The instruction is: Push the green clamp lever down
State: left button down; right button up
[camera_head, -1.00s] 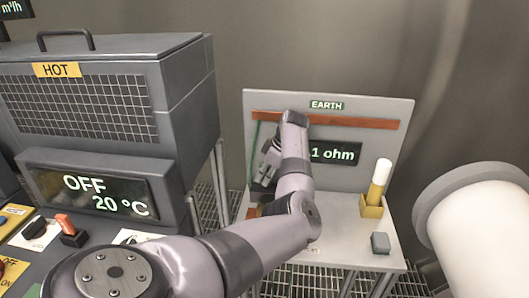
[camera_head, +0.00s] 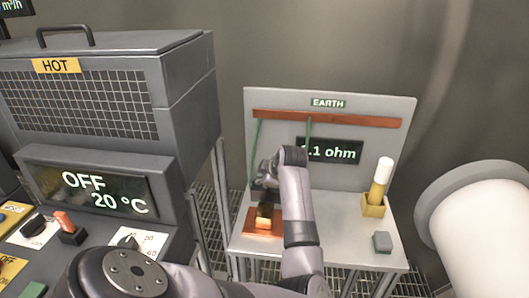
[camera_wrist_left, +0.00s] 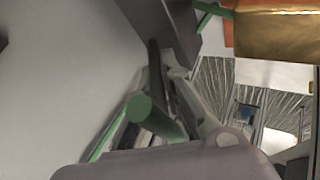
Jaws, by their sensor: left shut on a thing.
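My left gripper (camera_head: 264,184) hangs low over the earth stand, just above a brass block (camera_head: 263,223) on a copper plate (camera_head: 250,222). In the left wrist view the left gripper (camera_wrist_left: 165,110) is shut on a thick green rod, which looks like the green clamp lever (camera_wrist_left: 150,112); its round end faces the camera. The lever cannot be made out in the head view, where the gripper and arm cover that area. The brass block (camera_wrist_left: 275,38) also shows at the upper right of the wrist view. My right gripper is not in view.
The upright EARTH panel (camera_head: 360,110) stands behind, with a copper bar (camera_head: 350,119), hanging green cables (camera_head: 255,150) and a partly covered ohm display (camera_head: 335,151). A yellow holder with a white-tipped stick (camera_head: 374,205) and a grey block (camera_head: 382,242) stand right. The HOT cabinet (camera_head: 180,90) is left.

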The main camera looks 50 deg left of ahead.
pick_arm(q)
jog(key=shift+r+t+y+b, duration=0.15)
jog(key=shift+t+y+b, duration=0.15)
dwell(0.4)
jog(key=c, duration=1.7)
grip_release()
notch_tip(320, 180, up, 10)
jog(key=shift+f, duration=0.1)
